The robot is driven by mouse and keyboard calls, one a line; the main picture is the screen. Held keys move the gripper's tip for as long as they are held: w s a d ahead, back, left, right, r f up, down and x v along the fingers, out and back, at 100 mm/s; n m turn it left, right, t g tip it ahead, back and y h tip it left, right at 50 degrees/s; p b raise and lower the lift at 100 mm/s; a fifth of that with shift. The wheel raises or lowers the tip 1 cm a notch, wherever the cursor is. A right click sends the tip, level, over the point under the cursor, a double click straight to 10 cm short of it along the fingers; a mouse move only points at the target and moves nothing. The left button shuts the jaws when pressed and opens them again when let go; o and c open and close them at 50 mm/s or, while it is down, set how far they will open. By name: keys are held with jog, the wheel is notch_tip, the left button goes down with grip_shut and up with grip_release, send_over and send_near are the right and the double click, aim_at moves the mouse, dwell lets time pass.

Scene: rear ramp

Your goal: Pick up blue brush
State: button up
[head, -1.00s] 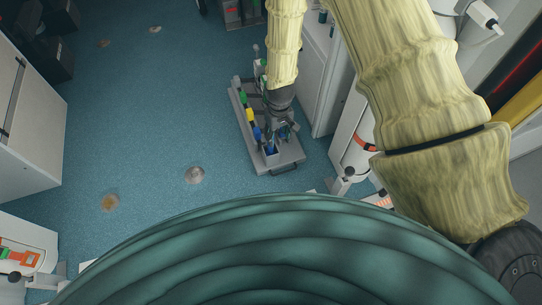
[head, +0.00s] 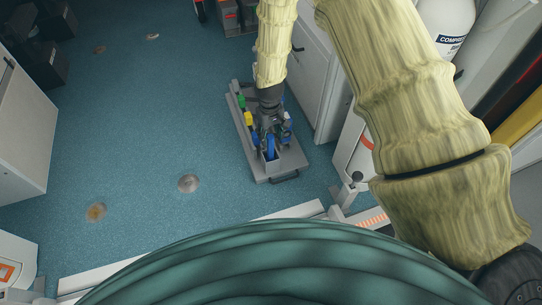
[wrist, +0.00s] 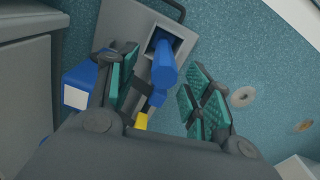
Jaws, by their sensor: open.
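The blue brush (wrist: 165,66) shows in the wrist view as a blue handle rising from a square grey holder at the end of a grey caddy (wrist: 125,25). In the head view the blue brush (head: 269,148) stands in the caddy's near end, partly hidden by my gripper. My gripper (wrist: 165,90) is open, with green-padded fingers on the left and right of the blue handle. The handle lies between the fingers and they look apart from it. In the head view my gripper (head: 268,128) points down over the caddy.
A blue bottle with a white label (wrist: 80,85) is close to the left finger. A yellow item (head: 249,119) and a green item (head: 241,102) stand in the caddy. A white cabinet (head: 318,75) is right of it.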

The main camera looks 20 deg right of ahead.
aim_at(271, 145)
jog(key=shift+s+a+f+b, duration=0.1)
jog(key=shift+f+b, duration=0.85)
jog(key=shift+f, duration=0.55)
jog(key=shift+s+f+b, duration=0.1)
jog(key=shift+f+b, duration=0.85)
jog(key=shift+f, duration=0.55)
grip_shut()
